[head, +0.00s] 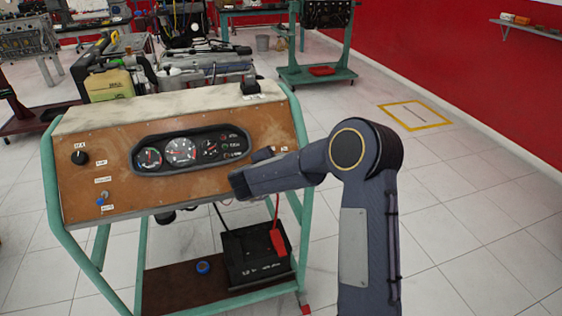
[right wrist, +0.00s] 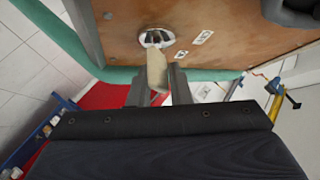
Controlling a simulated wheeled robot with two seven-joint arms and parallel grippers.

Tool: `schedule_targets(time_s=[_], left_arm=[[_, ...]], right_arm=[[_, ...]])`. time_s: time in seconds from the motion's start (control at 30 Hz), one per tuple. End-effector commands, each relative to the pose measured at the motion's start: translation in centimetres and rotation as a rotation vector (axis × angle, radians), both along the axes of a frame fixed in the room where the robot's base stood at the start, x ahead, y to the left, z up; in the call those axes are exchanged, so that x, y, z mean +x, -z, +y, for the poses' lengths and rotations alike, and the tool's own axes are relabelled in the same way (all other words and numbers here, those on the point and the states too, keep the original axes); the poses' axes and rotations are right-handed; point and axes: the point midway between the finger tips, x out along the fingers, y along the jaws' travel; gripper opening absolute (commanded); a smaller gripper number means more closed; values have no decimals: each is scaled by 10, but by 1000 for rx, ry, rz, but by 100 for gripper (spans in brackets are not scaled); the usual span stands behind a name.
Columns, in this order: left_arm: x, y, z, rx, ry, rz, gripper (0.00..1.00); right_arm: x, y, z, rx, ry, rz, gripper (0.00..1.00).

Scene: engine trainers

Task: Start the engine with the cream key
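The engine trainer's brown control panel (head: 95,180) stands in front of me, with a dark gauge cluster (head: 181,150) in its middle. My right arm reaches in from the lower right, and its gripper (head: 250,175) is at the panel's right end. In the right wrist view the gripper (right wrist: 158,84) is shut on the cream key (right wrist: 157,66). The key's far end meets the round metal ignition lock (right wrist: 154,38); I cannot tell how deep it sits. In the head view the gripper hides the key and lock. My left gripper is out of view.
A black knob (head: 79,158) and a small switch (head: 103,196) are on the panel's left side. A black battery (head: 255,262) with a red clamp (head: 277,240) sits on the shelf below. A yellow container (head: 109,85) stands behind. The floor at right is clear.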

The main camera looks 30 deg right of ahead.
Motion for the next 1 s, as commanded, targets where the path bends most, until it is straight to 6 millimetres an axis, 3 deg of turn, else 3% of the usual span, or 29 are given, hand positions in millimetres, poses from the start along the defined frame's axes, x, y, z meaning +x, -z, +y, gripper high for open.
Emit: schedule_targets(time_s=[0.1,0.43,0.8,1.0], left_arm=[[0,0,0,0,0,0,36],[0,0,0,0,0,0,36],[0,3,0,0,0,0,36],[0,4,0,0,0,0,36]], right_arm=[[0,0,0,0,0,0,31],[-2,-1,4,0,-2,0,31],[-32,-21,49,-1,-4,-1,31],[-41,-26,60,0,0,0,31]])
